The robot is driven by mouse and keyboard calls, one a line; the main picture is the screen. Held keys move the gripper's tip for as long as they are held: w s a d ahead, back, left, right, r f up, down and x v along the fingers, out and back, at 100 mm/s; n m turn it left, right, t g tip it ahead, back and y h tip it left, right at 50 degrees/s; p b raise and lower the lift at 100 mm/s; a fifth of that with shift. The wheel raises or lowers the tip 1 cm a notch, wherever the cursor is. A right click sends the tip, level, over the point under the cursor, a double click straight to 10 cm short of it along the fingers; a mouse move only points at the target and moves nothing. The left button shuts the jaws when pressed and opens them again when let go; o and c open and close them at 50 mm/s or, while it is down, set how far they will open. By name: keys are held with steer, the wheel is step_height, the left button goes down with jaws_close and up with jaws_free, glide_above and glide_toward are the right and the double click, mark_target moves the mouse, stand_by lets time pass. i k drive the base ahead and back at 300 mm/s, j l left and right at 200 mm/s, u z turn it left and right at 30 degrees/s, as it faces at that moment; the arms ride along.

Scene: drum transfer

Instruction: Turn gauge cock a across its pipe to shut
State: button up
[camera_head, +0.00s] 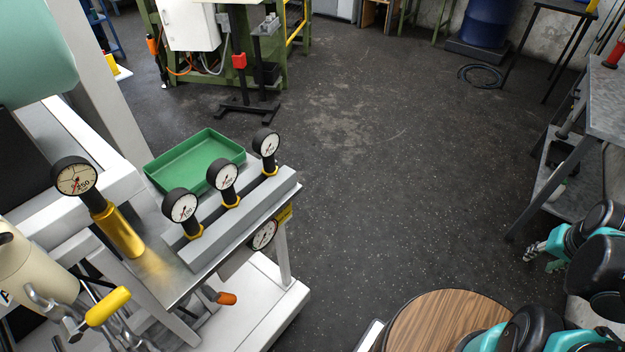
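No label tells me which part is gauge cock a. A lever with an orange grip (226,298) sticks out below the front edge of the metal bench. A larger lever with a yellow grip (108,306) is at the lower left, beside a cream-coloured body. The pipes they belong to are mostly hidden, so I cannot tell how either lever lies to its pipe. My gripper (534,251) is at the right edge, far from both levers and touching neither. It is too small to tell whether its fingers are open.
Three dial gauges (222,174) stand in a grey block on the bench (172,272), near a green tray (196,158). Another gauge (76,177) tops a brass cylinder. A round wooden top (438,322) is at the bottom. A grey table (607,100) stands right. The middle floor is clear.

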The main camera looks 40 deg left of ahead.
mark_target(221, 297)
steer(key=i, duration=1.9)
steer(key=i+u, duration=0.2)
steer(key=u, duration=0.25)
steer(key=i+l+u, duration=0.1)
steer(key=u, duration=0.35)
steer(key=i+l+u, duration=0.15)
steer(key=u, duration=0.3)
steer(key=i+u, duration=0.1)
steer(key=u, duration=3.9)
